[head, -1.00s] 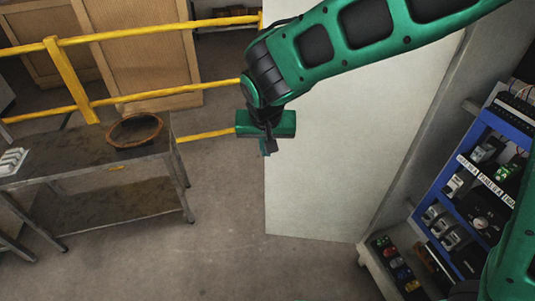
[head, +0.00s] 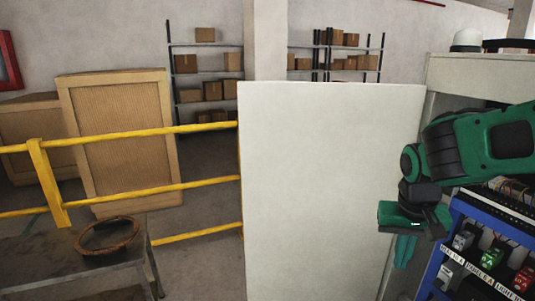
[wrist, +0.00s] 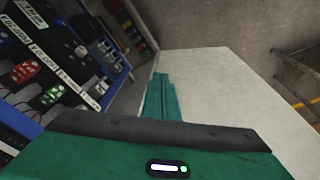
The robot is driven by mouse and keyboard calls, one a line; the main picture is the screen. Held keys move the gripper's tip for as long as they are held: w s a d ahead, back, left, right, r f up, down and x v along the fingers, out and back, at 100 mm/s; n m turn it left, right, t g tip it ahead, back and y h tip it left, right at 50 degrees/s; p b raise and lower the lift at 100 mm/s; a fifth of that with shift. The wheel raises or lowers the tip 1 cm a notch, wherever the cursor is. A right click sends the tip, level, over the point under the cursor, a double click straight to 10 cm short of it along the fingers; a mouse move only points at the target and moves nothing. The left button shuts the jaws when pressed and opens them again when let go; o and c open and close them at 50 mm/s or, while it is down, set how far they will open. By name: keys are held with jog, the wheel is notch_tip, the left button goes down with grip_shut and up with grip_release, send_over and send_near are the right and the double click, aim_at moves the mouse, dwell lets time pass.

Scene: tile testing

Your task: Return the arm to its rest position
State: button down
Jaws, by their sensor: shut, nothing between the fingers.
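My green and black arm comes in from the right edge of the head view. My gripper (head: 404,250) hangs pointing down at its end, in front of the right edge of the white panel (head: 325,190) and left of the blue rack. In the wrist view the green fingers (wrist: 162,97) lie together, shut with nothing between them, and the white panel (wrist: 225,95) is behind them.
The blue rack (head: 449,249) with electrical parts stands close to the right of my gripper. A yellow railing (head: 130,193) and a metal table (head: 45,258) with a brown round dish (head: 107,237) are at the left. Shelves with boxes (head: 204,90) stand at the back.

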jog(key=s+d+m, duration=0.1)
jog(key=s+d, duration=0.4)
jog(key=s, duration=0.4)
jog(key=s+d+m+g+y, duration=0.1)
jog(key=s+d+m, duration=0.1)
jog(key=s+d, duration=0.3)
jog(key=s, duration=0.4)
jog(key=shift+s+d+f+g, duration=0.25)
jog(key=shift+s+d+g, duration=0.05)
jog(key=shift+s, duration=0.1)
